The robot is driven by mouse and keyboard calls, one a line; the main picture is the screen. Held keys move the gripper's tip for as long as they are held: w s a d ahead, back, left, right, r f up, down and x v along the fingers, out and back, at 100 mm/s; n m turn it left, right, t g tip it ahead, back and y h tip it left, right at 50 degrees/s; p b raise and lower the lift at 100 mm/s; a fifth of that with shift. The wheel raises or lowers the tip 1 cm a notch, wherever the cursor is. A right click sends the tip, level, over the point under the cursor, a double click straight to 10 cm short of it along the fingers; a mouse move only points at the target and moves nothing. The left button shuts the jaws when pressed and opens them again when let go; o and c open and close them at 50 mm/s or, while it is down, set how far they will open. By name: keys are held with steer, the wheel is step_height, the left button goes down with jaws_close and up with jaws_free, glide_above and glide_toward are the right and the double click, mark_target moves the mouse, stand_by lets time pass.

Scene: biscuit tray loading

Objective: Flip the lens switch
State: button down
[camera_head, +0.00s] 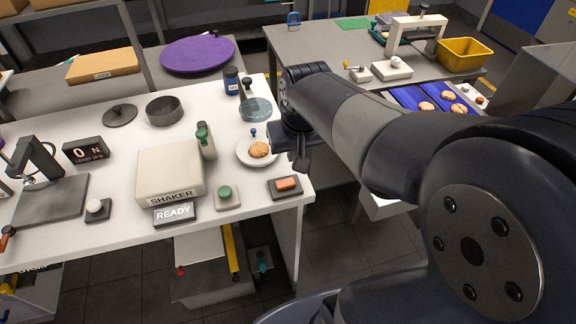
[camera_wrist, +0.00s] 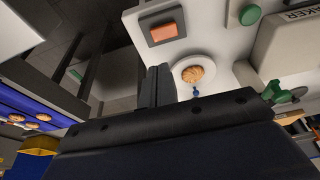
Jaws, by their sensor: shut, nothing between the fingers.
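A dark box with an orange rocker (camera_head: 287,184) lies at the table's front right corner; it looks like a switch, but I read no label on it. In the wrist view the orange rocker (camera_wrist: 163,33) is at the top. My gripper (camera_head: 300,164) is shut and empty, pointing down near the table's right edge, behind the orange rocker and apart from it. In the wrist view my gripper's fingers (camera_wrist: 156,86) are together beside the plate. A round bluish glass disc (camera_head: 256,110) lies at the back right of the table.
A white plate (camera_head: 243,151) with a biscuit (camera_head: 259,149) is just left of my gripper. A beige shaker box (camera_head: 170,174) with a READY sign (camera_head: 174,214) and a green button (camera_head: 225,193) stand farther left.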

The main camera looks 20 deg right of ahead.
mark_target(291, 181)
steer(key=x, duration=0.6)
steer(key=s+x, duration=0.1)
steer(key=x, duration=0.2)
steer(key=shift+w+f, duration=0.1)
steer(key=shift+f, duration=0.65)
steer(key=shift+f, duration=0.1)
steer(key=shift+f+b, duration=0.25)
steer(key=shift+b, duration=0.05)
steer(key=shift+d+r, duration=0.1)
steer(key=shift+r, duration=0.1)
steer(key=shift+a, duration=0.2)
steer(key=shift+a+r+p, duration=0.2)
steer(key=shift+a+p, duration=0.1)
steer(key=shift+a, duration=0.3)
